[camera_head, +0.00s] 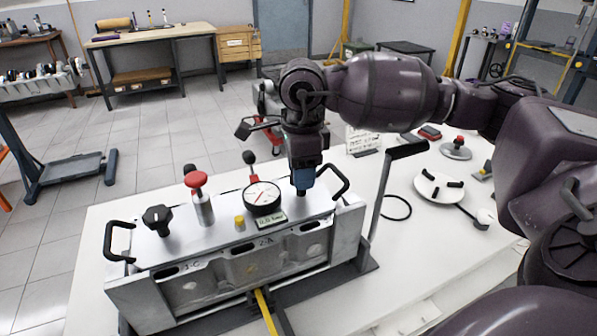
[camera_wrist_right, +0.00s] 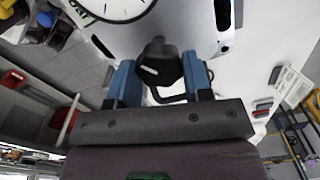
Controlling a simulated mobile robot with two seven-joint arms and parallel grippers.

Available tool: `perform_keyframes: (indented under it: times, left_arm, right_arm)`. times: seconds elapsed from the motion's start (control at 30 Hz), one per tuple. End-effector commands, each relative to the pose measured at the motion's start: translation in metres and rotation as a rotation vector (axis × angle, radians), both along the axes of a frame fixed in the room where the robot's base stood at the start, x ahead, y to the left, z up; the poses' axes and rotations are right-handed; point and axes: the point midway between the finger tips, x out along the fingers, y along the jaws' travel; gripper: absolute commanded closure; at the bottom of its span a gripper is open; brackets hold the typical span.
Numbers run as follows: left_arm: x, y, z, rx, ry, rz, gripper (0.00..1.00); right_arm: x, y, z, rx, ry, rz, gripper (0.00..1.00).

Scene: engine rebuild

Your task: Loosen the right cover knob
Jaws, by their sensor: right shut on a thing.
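The engine cover (camera_head: 225,223) is a pale metal plate on a grey engine block (camera_head: 250,268). My right gripper (camera_head: 302,184) points straight down at the cover's right end. Its blue fingers are shut on the black right cover knob (camera_wrist_right: 158,66), which shows between the fingertips in the right wrist view. In the head view the fingers mostly hide this knob. The black left cover knob (camera_head: 157,216) stands upright at the cover's left end. My left gripper is not in view.
A white round plate (camera_head: 438,190) lies on the table to the right.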

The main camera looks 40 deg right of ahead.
Motion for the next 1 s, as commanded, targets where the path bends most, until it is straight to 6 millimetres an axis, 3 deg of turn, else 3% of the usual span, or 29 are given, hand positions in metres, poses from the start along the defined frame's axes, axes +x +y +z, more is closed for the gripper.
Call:
perform_keyframes:
  times: [1.0]
  left_arm:
    - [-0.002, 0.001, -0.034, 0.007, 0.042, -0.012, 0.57]
  right_arm:
    - [0.001, 0.000, -0.002, 0.000, 0.003, 0.890, 0.78]
